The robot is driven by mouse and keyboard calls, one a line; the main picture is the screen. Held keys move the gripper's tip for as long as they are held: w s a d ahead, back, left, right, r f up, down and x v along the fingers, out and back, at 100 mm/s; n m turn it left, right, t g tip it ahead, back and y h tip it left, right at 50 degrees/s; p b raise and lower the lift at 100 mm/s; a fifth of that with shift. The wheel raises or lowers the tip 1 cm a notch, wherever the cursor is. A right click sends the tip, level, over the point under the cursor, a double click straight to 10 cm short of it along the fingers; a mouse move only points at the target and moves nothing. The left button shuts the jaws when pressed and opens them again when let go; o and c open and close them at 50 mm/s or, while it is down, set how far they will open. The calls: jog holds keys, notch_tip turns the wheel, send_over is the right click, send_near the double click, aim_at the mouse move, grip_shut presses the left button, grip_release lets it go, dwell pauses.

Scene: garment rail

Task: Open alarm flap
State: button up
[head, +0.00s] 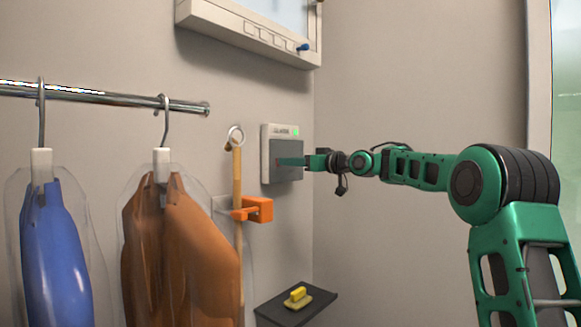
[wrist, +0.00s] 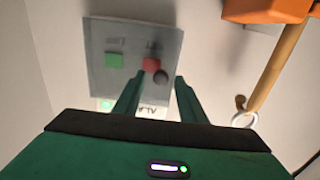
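The alarm box (head: 266,150) is a pale wall unit with a small green light near its top. Its grey see-through flap (head: 291,174) covers the lower front and looks shut. In the wrist view, which is upside down, the flap (wrist: 100,80) shows a green button (wrist: 114,60) and a red button (wrist: 151,64) through it. A dark round knob (wrist: 160,77) is on the flap. My gripper (wrist: 163,80) is open, its two fingers apart with the knob between their tips in this view. In the head view my gripper (head: 292,162) is at the flap; contact cannot be told.
An orange bracket (head: 256,209) and a wooden stick with a ring (head: 237,165) hang left of the box. Bagged blue (head: 55,250) and brown (head: 175,245) garments hang from a rail (head: 110,97). A dark shelf (head: 272,309) holds a yellow-handled item (head: 298,296) below.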

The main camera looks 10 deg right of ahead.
jog(key=shift+w+a, duration=0.4)
jog(key=shift+w, duration=0.2)
